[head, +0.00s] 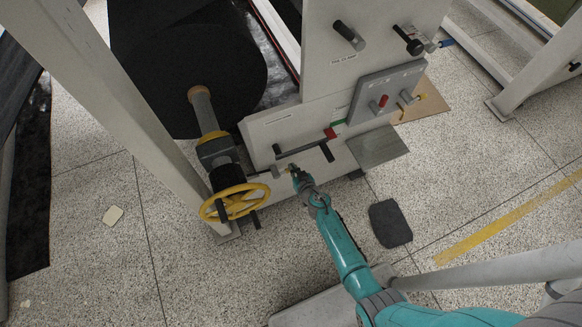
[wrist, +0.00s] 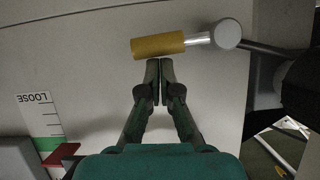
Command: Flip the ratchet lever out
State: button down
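The ratchet lever shows in the wrist view as a yellow cylindrical grip (wrist: 158,46) on a short silver rod. The rod joins a round grey knob (wrist: 228,33), and a dark bar runs right from there. The lever lies across the picture, along the pale panel. My gripper (wrist: 160,64) has its two fingers together, with only a thin line between the tips. The tips point at the lower edge of the yellow grip; I cannot tell whether they touch it. In the head view my gripper (head: 295,171) is in front of the lower panel and mostly hides the lever.
A gauge marked LOOSE (wrist: 40,113) with a red pointer (wrist: 61,155) is left in the wrist view. In the head view, a yellow handwheel (head: 235,202) is left of my gripper. A grey frame post (head: 110,95) stands further left. A dark mat (head: 390,223) lies right on the floor.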

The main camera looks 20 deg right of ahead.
notch_tip(320, 180, down, 6)
jog(key=m+y, duration=0.3)
jog(key=m, duration=0.1)
jog(key=shift+d+f+m+t+y, duration=0.25)
jog(key=shift+d+m+t+y, duration=0.05)
jog(key=shift+m+y, duration=0.1)
jog(key=shift+s+f, duration=0.1)
jog(key=shift+f, duration=0.05)
dwell(0.5)
